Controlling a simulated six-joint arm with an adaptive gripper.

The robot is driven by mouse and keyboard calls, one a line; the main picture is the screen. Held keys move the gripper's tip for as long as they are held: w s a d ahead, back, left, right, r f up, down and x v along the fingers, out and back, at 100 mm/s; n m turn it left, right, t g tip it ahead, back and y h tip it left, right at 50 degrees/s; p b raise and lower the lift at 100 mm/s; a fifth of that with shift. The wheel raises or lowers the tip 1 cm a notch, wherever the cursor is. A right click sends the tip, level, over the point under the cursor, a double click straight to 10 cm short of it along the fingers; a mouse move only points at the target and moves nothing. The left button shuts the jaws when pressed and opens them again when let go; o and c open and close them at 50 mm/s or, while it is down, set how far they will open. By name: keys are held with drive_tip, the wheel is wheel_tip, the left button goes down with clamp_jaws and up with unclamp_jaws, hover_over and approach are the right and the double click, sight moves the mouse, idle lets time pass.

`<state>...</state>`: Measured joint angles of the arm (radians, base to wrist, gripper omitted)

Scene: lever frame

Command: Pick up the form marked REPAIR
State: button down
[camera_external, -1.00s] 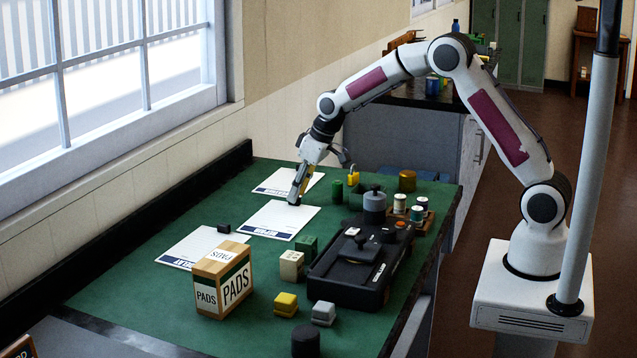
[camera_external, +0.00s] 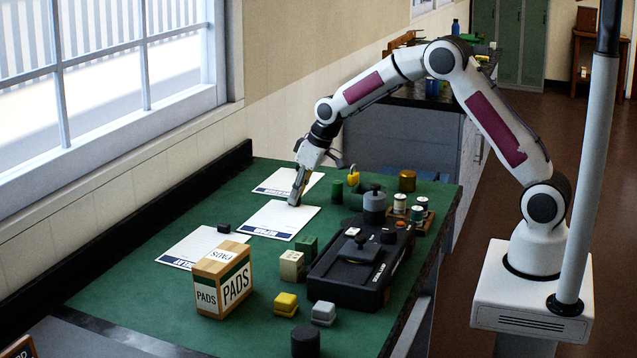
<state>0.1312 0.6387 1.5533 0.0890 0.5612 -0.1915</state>
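Three white paper forms with dark blue title bands lie on the green bench top. The far form (camera_external: 285,179) is partly behind my gripper, the middle form (camera_external: 272,217) is just below it, and the near form (camera_external: 190,248) lies at the left. The band lettering is too small and turned to read surely, so I cannot confirm which says REPAIR. My gripper (camera_external: 296,200) points down at the far edge of the middle form, at or very near the paper. I cannot tell whether its fingers are apart or whether paper is between them.
A dark small block (camera_external: 224,228) sits on the near form.

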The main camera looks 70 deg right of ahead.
drive_tip(key=shift+r, duration=0.1)
wheel_tip(320, 180, up, 10)
idle(0.9)
drive_tip(key=shift+d, duration=0.1)
idle(0.4)
